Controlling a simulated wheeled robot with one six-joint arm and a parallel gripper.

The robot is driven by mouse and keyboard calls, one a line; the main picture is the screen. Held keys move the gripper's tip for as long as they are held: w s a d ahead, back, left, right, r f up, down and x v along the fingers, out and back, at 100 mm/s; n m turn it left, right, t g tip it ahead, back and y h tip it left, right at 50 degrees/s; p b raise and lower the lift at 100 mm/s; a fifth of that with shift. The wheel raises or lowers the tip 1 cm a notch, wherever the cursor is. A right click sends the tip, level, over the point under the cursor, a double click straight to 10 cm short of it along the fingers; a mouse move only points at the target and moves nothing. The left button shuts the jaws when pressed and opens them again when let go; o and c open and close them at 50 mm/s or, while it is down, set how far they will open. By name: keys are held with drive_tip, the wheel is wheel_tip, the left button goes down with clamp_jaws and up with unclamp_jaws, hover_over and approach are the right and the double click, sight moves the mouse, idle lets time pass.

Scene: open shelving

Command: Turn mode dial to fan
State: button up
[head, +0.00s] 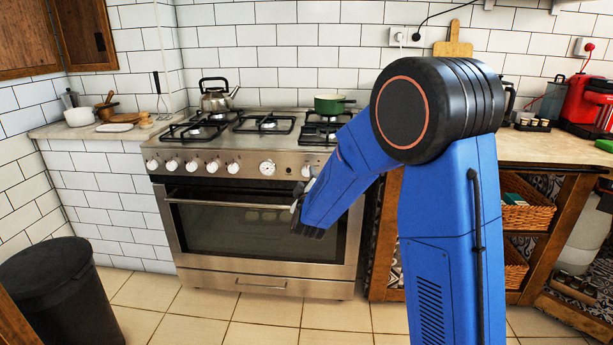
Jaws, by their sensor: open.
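A steel stove (258,283) stands against the tiled wall with a row of several white knobs on its front panel. A larger round dial (267,168) sits right of the middle of the row, and one more knob (307,171) is at the right end. The labels are too small to read, so I cannot tell which one is the mode dial. My gripper (297,206) is open, in front of the upper right of the oven door, just below the right-end knob. My blue arm hides part of the gripper and the panel's right end.
The oven handle (225,204) runs across below the knobs. A kettle (216,97) and a green pot (329,104) stand on the hob. A black bin (60,290) is at the lower left. The floor (255,333) before the oven is clear.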

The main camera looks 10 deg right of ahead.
sight(307, 172)
drive_tip(key=shift+w+d, duration=0.2)
drive_tip(key=shift+w, duration=0.75)
drive_tip(key=shift+w+d, duration=0.2)
drive_tip(key=shift+w, duration=0.75)
drive_tip(key=c, duration=1)
drive_tip(key=shift+c, duration=0.2)
